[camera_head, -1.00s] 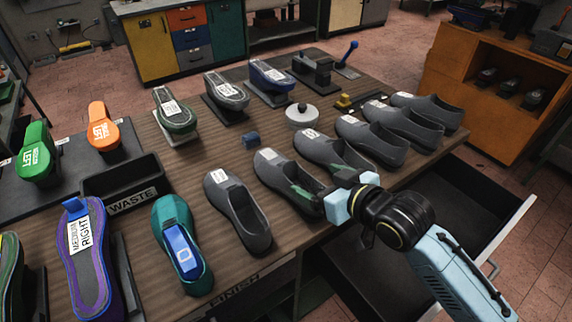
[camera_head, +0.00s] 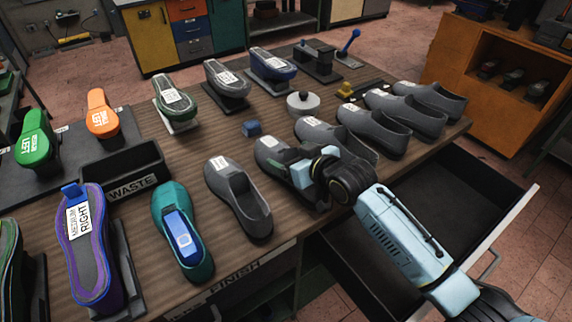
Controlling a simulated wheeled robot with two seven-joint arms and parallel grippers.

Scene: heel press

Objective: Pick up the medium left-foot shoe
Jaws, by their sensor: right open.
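Several grey shoes stand in a row on the wooden table; their white labels are too small to read, so I cannot tell which is the medium left-foot one. My right gripper (camera_head: 303,168) is open at the opening of the second grey shoe from the left (camera_head: 268,152). It hides the heel part of that shoe, and I cannot tell whether it touches it. The leftmost grey shoe (camera_head: 238,195) stands apart, to the left of the gripper. The third grey shoe (camera_head: 318,133) is just behind the gripper. My left gripper is not in view.
A teal shoe (camera_head: 182,231) and a purple form labelled MEDIUM RIGHT (camera_head: 93,250) stand at the front left. A black WASTE bin (camera_head: 122,168) is behind them. A round white pot (camera_head: 302,104) and a small blue block (camera_head: 251,128) lie behind the grey shoes. An open drawer (camera_head: 425,215) juts out below the table's right edge.

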